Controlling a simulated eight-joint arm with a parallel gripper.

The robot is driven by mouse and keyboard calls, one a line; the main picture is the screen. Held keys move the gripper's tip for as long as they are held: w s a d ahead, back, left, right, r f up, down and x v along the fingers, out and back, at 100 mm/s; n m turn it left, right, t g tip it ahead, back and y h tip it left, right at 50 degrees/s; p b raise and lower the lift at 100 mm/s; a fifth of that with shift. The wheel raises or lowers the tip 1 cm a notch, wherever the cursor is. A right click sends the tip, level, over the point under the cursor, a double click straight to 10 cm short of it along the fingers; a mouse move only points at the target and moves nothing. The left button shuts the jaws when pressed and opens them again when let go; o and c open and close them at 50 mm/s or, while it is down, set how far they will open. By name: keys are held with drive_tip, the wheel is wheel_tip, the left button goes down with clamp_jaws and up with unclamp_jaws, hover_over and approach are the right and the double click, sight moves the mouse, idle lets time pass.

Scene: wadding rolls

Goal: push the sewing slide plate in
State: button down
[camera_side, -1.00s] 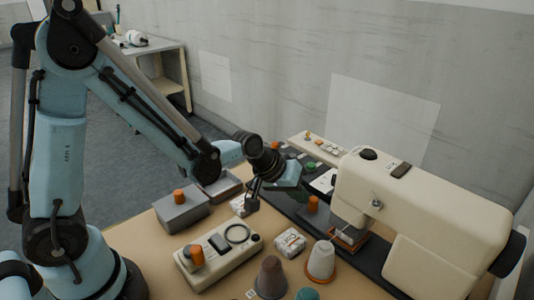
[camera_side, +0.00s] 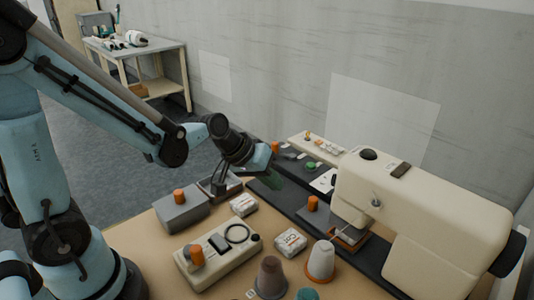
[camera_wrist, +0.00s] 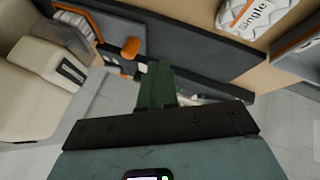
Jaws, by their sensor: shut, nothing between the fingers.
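The cream sewing machine (camera_side: 425,205) stands at the right on a long dark bed (camera_side: 290,203). An orange knob (camera_side: 313,203) stands on a dark grey plate, seemingly the slide plate, in the bed left of the needle. An orange-edged opening (camera_side: 348,238) lies under the needle. The knob also shows in the wrist view (camera_wrist: 131,46), beyond my fingertips. My gripper (camera_side: 275,182) has green fingers, shut and empty, over the bed's left part, left of the knob and apart from it. The fingers show again in the wrist view (camera_wrist: 158,72). The plate's edges are hard to make out.
A cream control box (camera_side: 218,250) with a ring and an orange knob, white packets (camera_side: 291,242) and thread cones (camera_side: 320,262) crowd the front. A grey box (camera_side: 180,212) with an orange knob stands left. A strip of small parts (camera_side: 315,146) lies behind the bed.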

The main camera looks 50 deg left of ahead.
drive_tip(key=s+a+r+m+y, duration=0.2)
drive_tip(key=s+r, duration=0.4)
drive_tip(key=s, duration=0.4)
drive_tip(key=shift+s+a+r+m+y, duration=0.3)
drive_tip(key=shift+m+y, duration=0.2)
drive_tip(key=shift+m, duration=0.6)
